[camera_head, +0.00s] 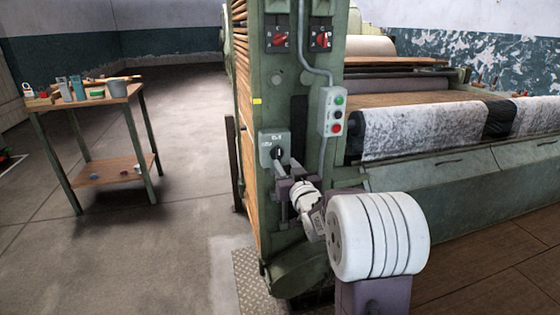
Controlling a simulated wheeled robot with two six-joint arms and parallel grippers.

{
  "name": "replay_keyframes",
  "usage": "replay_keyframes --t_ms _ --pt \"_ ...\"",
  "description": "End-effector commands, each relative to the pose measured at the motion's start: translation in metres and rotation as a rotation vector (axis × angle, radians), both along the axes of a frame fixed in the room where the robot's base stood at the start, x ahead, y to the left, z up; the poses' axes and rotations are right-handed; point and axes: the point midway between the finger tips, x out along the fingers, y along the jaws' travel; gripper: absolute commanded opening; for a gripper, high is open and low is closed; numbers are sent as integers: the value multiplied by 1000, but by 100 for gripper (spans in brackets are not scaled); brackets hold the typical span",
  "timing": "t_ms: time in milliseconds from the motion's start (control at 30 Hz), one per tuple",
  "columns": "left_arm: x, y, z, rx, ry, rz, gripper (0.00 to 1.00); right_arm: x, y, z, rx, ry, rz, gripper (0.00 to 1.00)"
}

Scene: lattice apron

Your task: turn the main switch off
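A grey switch box (267,155) with a dark round knob is fixed low on the green machine's end column (275,100). My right gripper (285,166) is right at this box, in front of its lower right part. Its fingers are small here and partly hidden by its own body. I cannot tell whether they touch the knob or how far apart they are. Higher on the column are two red rotary switches, a left one (280,40) and a right one (321,40). Which one is the main switch is not readable. My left gripper is out of view.
A grey push-button box (332,112) with green and red buttons hangs on a conduit just above and right of my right arm. Patterned cloth (420,128) lies over the machine at right. A small table (75,102) with tools stands at left. The floor between is clear.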

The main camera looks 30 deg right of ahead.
Motion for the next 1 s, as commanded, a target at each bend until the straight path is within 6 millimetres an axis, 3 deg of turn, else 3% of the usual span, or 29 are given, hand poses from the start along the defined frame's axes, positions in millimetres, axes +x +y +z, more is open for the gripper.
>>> replay_keyframes --t_ms 100,300,633,767,1000 --pt "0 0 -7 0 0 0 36 26 -6 -3 -1 -1 2 34" --pt "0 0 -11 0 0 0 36 55 -13 -2 0 0 2 34" --pt "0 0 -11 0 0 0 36 61 -14 -1 0 0 1 34" --pt "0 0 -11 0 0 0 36 61 -14 -1 0 0 1 0" --pt "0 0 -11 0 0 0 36 61 -14 -1 -5 1 1 0"
